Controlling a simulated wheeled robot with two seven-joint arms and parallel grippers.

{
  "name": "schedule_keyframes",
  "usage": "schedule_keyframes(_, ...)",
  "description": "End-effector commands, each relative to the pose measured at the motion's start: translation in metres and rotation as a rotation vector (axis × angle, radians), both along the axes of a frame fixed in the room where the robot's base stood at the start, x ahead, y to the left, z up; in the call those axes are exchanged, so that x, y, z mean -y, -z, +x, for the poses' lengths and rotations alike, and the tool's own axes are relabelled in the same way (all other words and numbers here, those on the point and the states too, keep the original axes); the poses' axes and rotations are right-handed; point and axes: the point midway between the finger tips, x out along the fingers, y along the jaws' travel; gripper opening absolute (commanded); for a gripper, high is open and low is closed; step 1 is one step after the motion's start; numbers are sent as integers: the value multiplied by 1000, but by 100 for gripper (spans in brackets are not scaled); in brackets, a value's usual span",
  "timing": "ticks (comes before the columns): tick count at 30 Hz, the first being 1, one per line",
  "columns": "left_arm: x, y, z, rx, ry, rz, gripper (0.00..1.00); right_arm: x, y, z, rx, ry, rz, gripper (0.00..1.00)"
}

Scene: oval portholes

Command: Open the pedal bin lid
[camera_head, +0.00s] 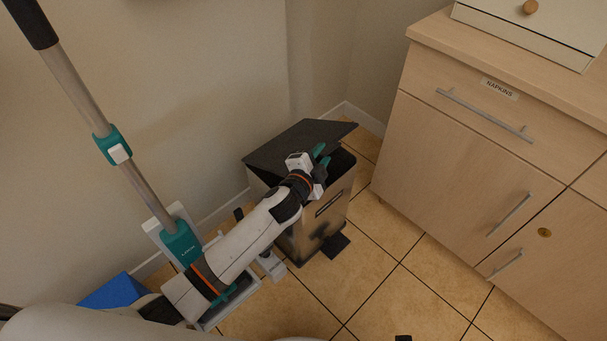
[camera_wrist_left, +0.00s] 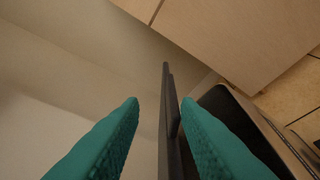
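The pedal bin (camera_head: 322,213) stands in the corner, a metallic box with a black rim and a dark pedal (camera_head: 336,245) at its foot. Its dark lid (camera_head: 290,143) is raised at a tilt, and the dark opening shows beneath it. My left gripper (camera_head: 322,160) is at the lid's right part, above the opening. In the left wrist view the lid (camera_wrist_left: 170,130) is seen edge-on between the two teal fingers (camera_wrist_left: 160,103). The fingers are apart, with a gap on the left side; the right finger is close to the lid, contact unclear. My right gripper does not show.
A wooden cabinet (camera_head: 480,160) with a "NAPKINS" drawer stands right of the bin. A teal and grey long-handled cleaner (camera_head: 150,190) stands at the left, close to my left arm. A blue object (camera_head: 112,291) is at lower left. Tiled floor (camera_head: 390,290) is free in front.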

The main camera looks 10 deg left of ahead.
Motion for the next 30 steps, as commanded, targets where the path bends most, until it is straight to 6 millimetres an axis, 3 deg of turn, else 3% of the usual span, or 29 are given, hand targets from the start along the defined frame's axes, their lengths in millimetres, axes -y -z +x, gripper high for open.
schedule_keyframes(30, -20, -15, -68, -1, 0, -1, 29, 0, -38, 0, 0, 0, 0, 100)
